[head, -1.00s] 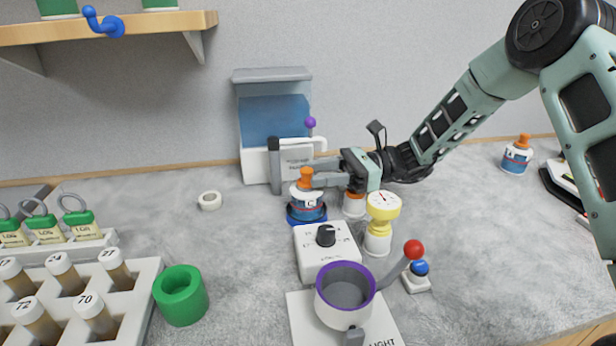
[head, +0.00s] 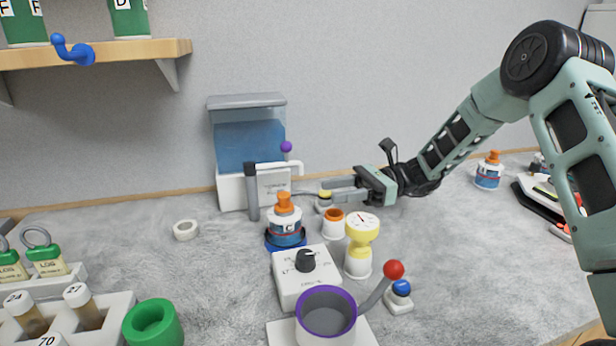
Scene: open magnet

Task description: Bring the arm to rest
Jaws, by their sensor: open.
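My gripper (head: 324,191) is open at the back of the bench, its fingers pointing left. It is apart from the white bottle with an orange cap (head: 285,224), which stands upright on a blue round base (head: 285,243) to its left and nearer the front. A small pale object with a yellow top (head: 324,203) shows at the fingertips, partly hidden; I cannot tell whether they touch it. My arm reaches in from the right.
A white cup with an orange rim (head: 333,224) and a yellow gauge (head: 361,230) stand just in front of my gripper. A blue-windowed dispenser (head: 249,145) stands behind left. A red-knobbed lever (head: 393,270) is in front. The bench at right centre is clear.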

